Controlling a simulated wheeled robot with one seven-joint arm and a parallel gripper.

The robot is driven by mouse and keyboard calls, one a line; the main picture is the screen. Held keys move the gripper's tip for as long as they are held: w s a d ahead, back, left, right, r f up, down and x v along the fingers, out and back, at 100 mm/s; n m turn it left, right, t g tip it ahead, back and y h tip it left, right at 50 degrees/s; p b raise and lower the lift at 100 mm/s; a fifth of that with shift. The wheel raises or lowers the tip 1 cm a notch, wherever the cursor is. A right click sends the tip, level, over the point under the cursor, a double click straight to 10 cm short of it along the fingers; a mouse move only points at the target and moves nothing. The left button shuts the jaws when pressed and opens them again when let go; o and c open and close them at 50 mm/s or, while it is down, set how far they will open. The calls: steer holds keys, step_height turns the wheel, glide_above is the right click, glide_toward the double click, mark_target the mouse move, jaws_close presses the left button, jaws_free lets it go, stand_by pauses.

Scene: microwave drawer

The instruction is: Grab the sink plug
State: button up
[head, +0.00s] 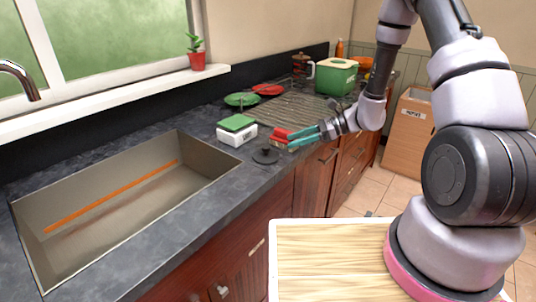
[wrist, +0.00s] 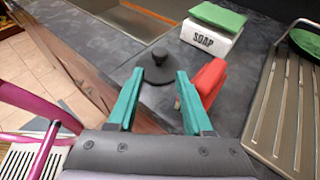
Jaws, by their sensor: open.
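The sink plug is a black disc with a round knob (head: 265,155), lying on the dark counter by the sink's right edge. In the wrist view the plug (wrist: 157,66) shows ahead, between the tips of my two teal fingers. My gripper (head: 291,139) is open and empty, to the right of the plug in the head view and apart from it. A red block with a tan side (wrist: 208,80) sits close beside my right finger in the wrist view; I cannot tell whether they touch.
A white soap box (head: 237,134) with a green top stands beside the plug. The sink basin (head: 120,200) lies left, with an orange strip across it. A ribbed drying rack (head: 300,108) and the counter's front edge are near my gripper.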

mark_target(268, 146)
steer(key=x, duration=0.3)
steer(key=shift+a, duration=0.1)
steer(key=shift+r+x, duration=0.15)
steer(key=shift+x, duration=1.2)
steer(key=shift+r+x, duration=0.1)
steer(key=shift+x, duration=1.25)
steer(key=shift+a, duration=0.1)
jaws_close()
